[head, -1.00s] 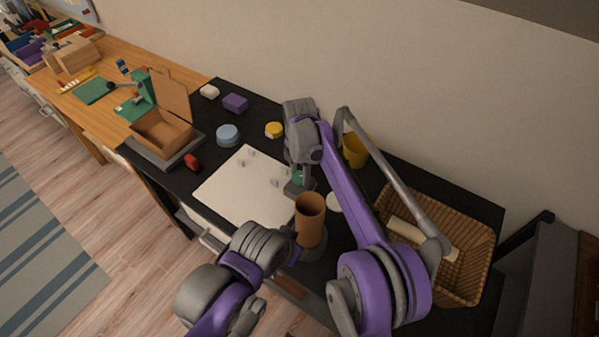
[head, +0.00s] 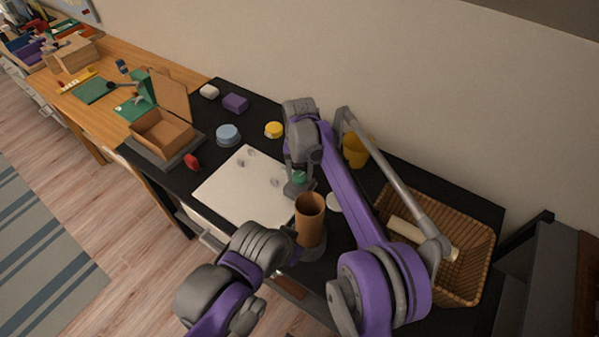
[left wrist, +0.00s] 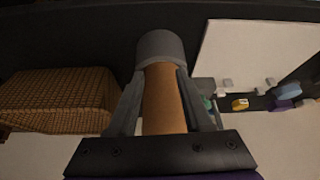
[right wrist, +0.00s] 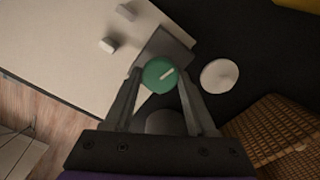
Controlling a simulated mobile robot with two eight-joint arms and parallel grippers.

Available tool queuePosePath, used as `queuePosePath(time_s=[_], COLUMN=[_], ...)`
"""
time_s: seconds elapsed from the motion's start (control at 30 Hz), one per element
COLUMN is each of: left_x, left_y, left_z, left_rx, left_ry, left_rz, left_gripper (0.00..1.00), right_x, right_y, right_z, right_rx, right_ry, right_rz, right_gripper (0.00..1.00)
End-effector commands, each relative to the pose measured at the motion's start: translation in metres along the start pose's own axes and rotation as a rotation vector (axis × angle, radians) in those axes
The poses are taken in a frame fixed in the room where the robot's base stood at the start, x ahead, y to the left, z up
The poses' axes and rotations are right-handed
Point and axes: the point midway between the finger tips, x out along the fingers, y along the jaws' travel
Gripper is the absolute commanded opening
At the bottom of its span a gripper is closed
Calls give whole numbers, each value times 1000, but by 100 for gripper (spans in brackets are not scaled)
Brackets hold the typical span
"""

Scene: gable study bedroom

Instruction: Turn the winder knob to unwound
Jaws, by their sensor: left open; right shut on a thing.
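The winder knob (right wrist: 160,74) is a round green disc with a white line mark, beside a dark grey block (right wrist: 167,45). The line slants up to the right in the right wrist view. The knob also shows small in the head view (head: 299,177). My right gripper (right wrist: 157,82) is shut on it, one finger on each side. A brown cylinder (head: 310,208) stands on a grey round base (head: 313,248) in front. My left gripper (left wrist: 160,85) is open, with its fingers on both sides of the brown cylinder (left wrist: 162,100); contact is unclear.
A white board (head: 230,190) with small grey pieces lies left of the knob. A white disc (right wrist: 219,75) lies right of it. A wicker basket (head: 478,240) and a yellow cup (head: 355,152) stand to the right. A cardboard box (head: 165,130) stands at the left.

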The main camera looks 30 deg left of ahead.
Motion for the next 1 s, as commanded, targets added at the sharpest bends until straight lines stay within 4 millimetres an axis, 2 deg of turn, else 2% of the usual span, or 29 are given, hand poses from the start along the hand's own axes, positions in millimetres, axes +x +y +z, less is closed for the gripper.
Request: queuePosePath(time_s=[0.3, 0.77, 0.8, 0.93, 0.97, 1.0], left_x=[0, 0, 0, 0, 0, 0], left_y=[0, 0, 0, 0, 0, 0], left_z=[0, 0, 0, 0, 0, 0], left_rx=[0, 0, 0, 0, 0, 0], left_ry=[0, 0, 0, 0, 0, 0], left_rz=[0, 0, 0, 0, 0, 0], left_gripper=[50, 50, 50, 50, 50, 50], right_x=[-1, -2, -2, -1, -1, -1], right_y=[0, 0, 0, 0, 0, 0], right_z=[1, 1, 1, 1, 1, 1], right_rx=[-97, -111, -110, -110, -110, -110], right_ry=[-4, -5, -5, -4, -3, -3], right_rz=[0, 0, 0, 0, 0, 0], right_gripper=[1, 1, 58, 82, 86, 86])
